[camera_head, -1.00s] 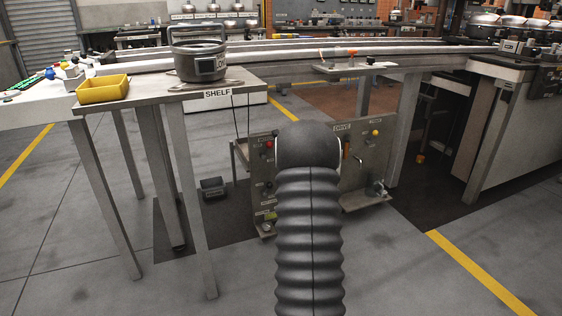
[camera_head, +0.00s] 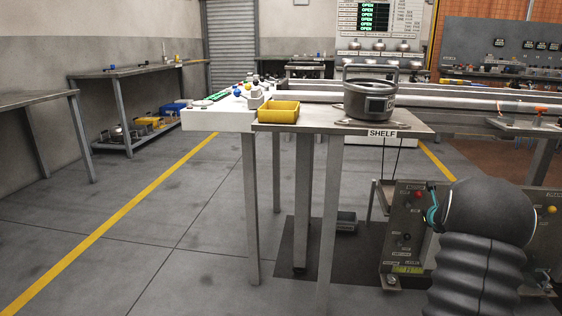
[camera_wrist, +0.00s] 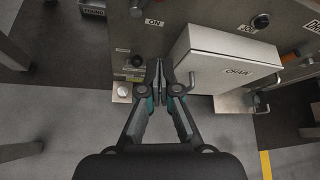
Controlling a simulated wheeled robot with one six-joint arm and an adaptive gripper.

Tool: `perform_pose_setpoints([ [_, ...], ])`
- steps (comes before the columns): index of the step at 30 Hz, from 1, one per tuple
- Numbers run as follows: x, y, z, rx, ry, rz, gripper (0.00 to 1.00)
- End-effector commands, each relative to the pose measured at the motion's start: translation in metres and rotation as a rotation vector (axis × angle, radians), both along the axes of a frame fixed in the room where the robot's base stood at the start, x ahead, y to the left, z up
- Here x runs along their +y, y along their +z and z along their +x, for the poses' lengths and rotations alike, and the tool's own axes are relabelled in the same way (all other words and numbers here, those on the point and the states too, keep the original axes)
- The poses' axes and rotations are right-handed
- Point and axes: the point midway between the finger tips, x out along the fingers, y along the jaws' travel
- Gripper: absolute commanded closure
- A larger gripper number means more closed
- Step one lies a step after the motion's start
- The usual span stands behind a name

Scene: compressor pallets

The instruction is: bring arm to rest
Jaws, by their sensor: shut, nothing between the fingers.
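My arm (camera_head: 485,230) shows at the lower right of the head view as a dark rounded joint above a ribbed sleeve. It stands in front of the control panel (camera_head: 408,225) below the shelf. My gripper (camera_wrist: 161,82) shows in the wrist view with its two fingertips together and nothing between them. Its tips are over the lower part of a grey panel (camera_wrist: 150,45), beside a light grey box (camera_wrist: 225,62) with a handle. I cannot tell whether the tips touch the panel. In the head view the gripper is mostly hidden; a teal part shows at the joint's left.
The shelf (camera_head: 430,130) carries a dark pot (camera_head: 370,100) and a yellow bin (camera_head: 279,112). A white table (camera_head: 215,120) adjoins it on the left. A small grey box (camera_head: 346,221) lies on the floor under the shelf. The floor at left (camera_head: 120,215) is clear.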

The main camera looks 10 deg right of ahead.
Motion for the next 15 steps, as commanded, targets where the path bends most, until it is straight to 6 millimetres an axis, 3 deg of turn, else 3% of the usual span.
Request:
perform_pose_setpoints([
  [4, 0.012, 0.001, 0.007, 0.029, 0.124, -0.096, 1.0],
  [8, 0.045, -0.025, 0.001, 0.13, 0.335, -0.214, 1.0],
  [11, 0.078, -0.03, -0.01, 0.2, 0.526, -0.322, 1.0],
  [15, 0.139, -0.019, -0.029, 0.28, 0.81, -0.475, 1.0],
])
